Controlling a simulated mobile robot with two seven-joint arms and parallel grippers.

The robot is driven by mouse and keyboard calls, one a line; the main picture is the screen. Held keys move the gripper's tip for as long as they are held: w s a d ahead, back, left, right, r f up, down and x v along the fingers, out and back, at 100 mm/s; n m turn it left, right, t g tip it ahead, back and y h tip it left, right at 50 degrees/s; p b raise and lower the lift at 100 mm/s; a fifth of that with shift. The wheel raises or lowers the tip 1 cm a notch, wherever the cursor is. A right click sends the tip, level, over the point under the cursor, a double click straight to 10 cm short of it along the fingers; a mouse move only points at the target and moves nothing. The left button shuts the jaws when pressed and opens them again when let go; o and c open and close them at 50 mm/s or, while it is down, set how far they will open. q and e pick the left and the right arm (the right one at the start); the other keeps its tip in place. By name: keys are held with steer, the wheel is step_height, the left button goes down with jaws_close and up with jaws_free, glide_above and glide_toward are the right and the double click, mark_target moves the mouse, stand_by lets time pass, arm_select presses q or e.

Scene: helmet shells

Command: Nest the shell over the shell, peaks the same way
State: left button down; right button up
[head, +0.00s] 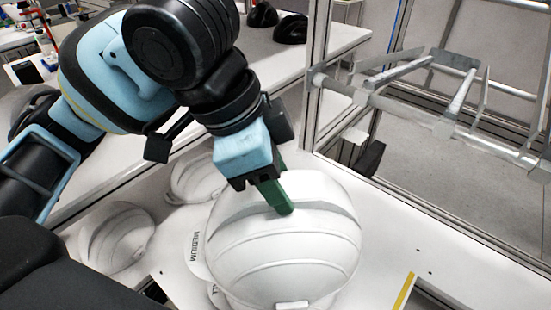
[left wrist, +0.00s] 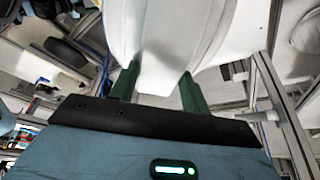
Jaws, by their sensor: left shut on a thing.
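My left gripper (head: 275,192) is shut on a large white ribbed helmet shell (head: 290,250), its green finger against the shell's upper side. In the left wrist view the two green fingers (left wrist: 158,88) stand on either side of the shell's white edge piece (left wrist: 165,72). The held shell is dome up, over a white board (head: 175,270) bearing the word MEDIUM. A white edge with partly covered lettering shows under its lower left; I cannot tell whether this is another shell. Two more white shells lie behind to the left, one near (head: 118,240) and one farther back (head: 195,178).
Two black helmets (head: 291,29) sit on the back table. A metal frame post (head: 318,80) and a rail rack (head: 440,125) stand at the right.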

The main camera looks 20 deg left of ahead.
mark_target(261, 258)
arm_select(q)
step_height(261, 258, down, 2)
steer(key=shift+f, duration=0.15)
steer(key=shift+f+b, duration=0.3)
steer(key=shift+f, duration=2.3)
arm_select(e)
steer(key=shift+s+f, duration=0.2)
steer(key=shift+f, duration=0.3)
